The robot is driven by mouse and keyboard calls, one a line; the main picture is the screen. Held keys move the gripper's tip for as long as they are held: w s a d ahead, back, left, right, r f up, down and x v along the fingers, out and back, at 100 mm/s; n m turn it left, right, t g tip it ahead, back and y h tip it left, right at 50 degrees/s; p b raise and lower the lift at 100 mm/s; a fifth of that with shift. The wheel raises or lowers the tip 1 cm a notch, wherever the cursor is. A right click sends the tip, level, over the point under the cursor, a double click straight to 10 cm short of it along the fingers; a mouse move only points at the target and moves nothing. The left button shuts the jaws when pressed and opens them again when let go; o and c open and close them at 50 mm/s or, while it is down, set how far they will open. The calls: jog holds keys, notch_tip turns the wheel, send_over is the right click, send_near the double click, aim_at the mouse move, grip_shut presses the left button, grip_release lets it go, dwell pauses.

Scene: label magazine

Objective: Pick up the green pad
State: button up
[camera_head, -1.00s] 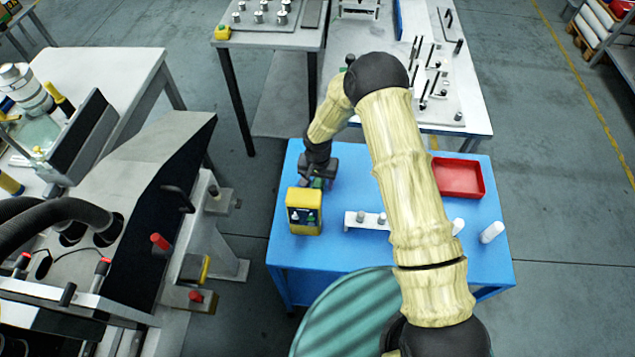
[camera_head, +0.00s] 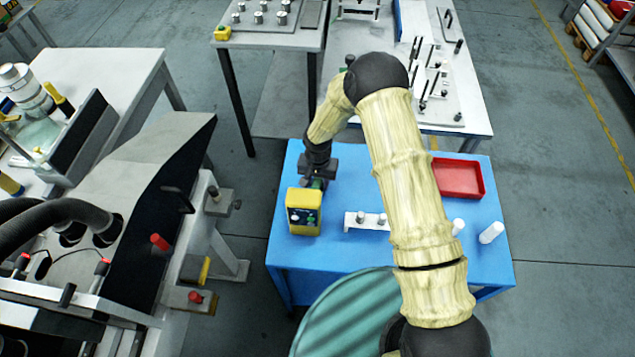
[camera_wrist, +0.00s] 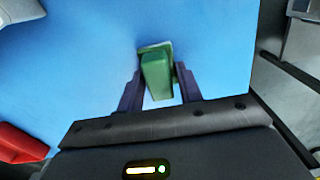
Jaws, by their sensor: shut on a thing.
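The green pad (camera_wrist: 154,72) is a small green block between my two fingers in the wrist view, over the blue table top. My gripper (camera_wrist: 160,92) is shut on it, one finger on each side. In the head view my gripper (camera_head: 316,182) is low over the left part of the blue table (camera_head: 345,255), just behind a yellow box. Only a small bit of green shows there beneath it. I cannot tell whether the pad still touches the table.
The yellow box (camera_head: 304,211) stands close in front of my gripper. A white holder (camera_head: 367,221) with grey pegs, white cylinders (camera_head: 491,232) and a red tray (camera_head: 459,178) stand to the right. A grey machine (camera_head: 150,215) is at the left.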

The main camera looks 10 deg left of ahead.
notch_tip(320, 180, up, 10)
jog(key=b, duration=0.3)
dwell(0.6)
jog(key=shift+o, duration=0.8)
jog(key=d+r+p, duration=0.1)
jog(key=r+p, duration=0.1)
jog(key=r, duration=0.4)
jog(key=d+r+m+p, duration=0.1)
jog(key=d+r+p, duration=0.1)
jog(key=r, duration=0.4)
jog(key=d+r+m+p, duration=0.1)
jog(key=d+r+p, duration=0.1)
jog(key=r, duration=0.5)
jog(key=shift+w+r+p, duration=0.1)
jog(key=shift+p, duration=0.65)
jog(key=shift+c, duration=0.3)
notch_tip(320, 180, up, 22)
jog(key=m+p, duration=0.3)
jog(key=p, duration=0.5)
send_over(318, 180)
jog(key=s+d, duration=0.5)
jog(key=d, duration=0.5)
jog(key=shift+w, duration=0.1)
